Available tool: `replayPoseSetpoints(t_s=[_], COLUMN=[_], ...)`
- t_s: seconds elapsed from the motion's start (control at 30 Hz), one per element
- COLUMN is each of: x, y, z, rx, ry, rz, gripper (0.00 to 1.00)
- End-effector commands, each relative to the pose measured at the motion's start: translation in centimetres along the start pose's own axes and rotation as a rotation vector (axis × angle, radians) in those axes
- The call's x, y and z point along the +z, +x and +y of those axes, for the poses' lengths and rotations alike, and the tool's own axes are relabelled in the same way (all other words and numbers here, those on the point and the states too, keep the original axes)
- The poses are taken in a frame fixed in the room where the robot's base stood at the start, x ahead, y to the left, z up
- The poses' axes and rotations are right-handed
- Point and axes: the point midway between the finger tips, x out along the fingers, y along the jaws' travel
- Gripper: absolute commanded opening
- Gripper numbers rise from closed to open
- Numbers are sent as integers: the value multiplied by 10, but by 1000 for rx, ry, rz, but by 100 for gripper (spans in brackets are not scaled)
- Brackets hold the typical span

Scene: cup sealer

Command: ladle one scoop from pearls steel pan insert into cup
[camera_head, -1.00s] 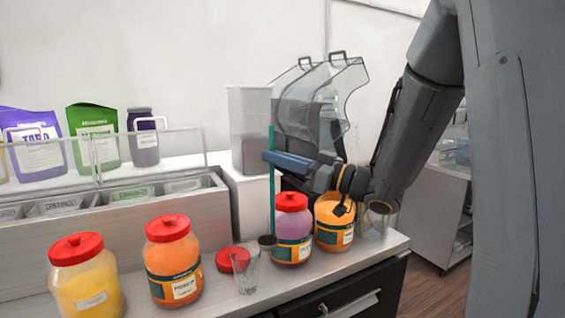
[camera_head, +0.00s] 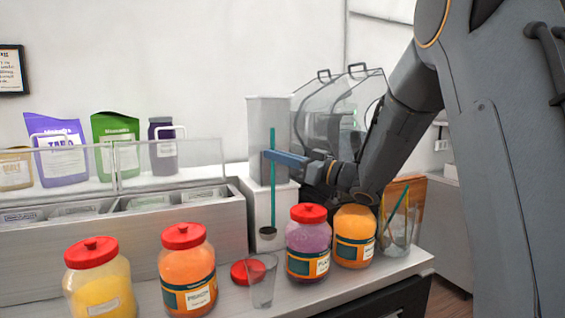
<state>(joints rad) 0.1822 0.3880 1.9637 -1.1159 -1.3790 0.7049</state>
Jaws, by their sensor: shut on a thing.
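My gripper (camera_head: 272,156) is shut on the upper part of a ladle's teal handle (camera_head: 272,190). The ladle hangs upright with its dark bowl (camera_head: 267,231) at the bottom. Whether the bowl holds anything cannot be told. A clear, empty-looking cup (camera_head: 262,282) stands on the counter. In the picture the bowl is just above the cup's rim, apart from it; the depth between them is unclear. The steel pan inserts (camera_head: 148,202) sit in the long counter unit at left. Their labels are too small to read, so I cannot tell which holds pearls.
Yellow (camera_head: 97,285) and orange (camera_head: 187,270) jars stand left of the cup, purple (camera_head: 308,245) and orange (camera_head: 354,238) jars right. A red lid (camera_head: 248,272) lies behind it. A clear container (camera_head: 397,232) with a teal stick is at right. A glass guard (camera_head: 165,163) fronts the pans.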

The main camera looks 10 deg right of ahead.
Motion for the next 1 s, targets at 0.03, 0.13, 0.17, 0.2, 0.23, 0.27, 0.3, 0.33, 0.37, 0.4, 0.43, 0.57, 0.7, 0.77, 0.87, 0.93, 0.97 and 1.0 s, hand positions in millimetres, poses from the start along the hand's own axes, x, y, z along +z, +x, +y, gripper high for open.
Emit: replayPoseSetpoints(t_s=[0.03, 0.13, 0.17, 0.2, 0.23, 0.27, 0.3, 0.33, 0.37, 0.4, 0.43, 0.57, 0.7, 0.77, 0.87, 0.93, 0.97, 1.0], x=[2, 16, 20, 24, 28, 32, 28, 28, 27, 27, 27, 26, 25, 25, 27, 30, 31, 32], y=[6, 2, 2, 1, 0, 0, 0, 0, 0, 0, 0, 0, 0, 0, 0, 0, -1, -1], z=[4, 4, 4, 4, 4, 4, -3, -7, -10, -15, -19, -34, -51, -58, -69, -77, -80, -85], rx=[-1, 0, 0, 0, 0, 0, -6, -9, -12, -16, -18, -30, -44, -50, -59, -65, -68, -72], ry=[-2, 1, 1, 1, 1, 1, -25, -42, -59, -80, -97, -167, -243, -275, -328, -363, -380, -400], rz=[1, 0, 0, 0, 0, 0, 1, 1, 1, 1, 1, 1, 1, 1, 1, 1, 2, 2], gripper=[0, 0, 0, 0, 0, 0, 0, 0, 0, 0, 0, 0, 0, 0, 0, 0, 0, 0])
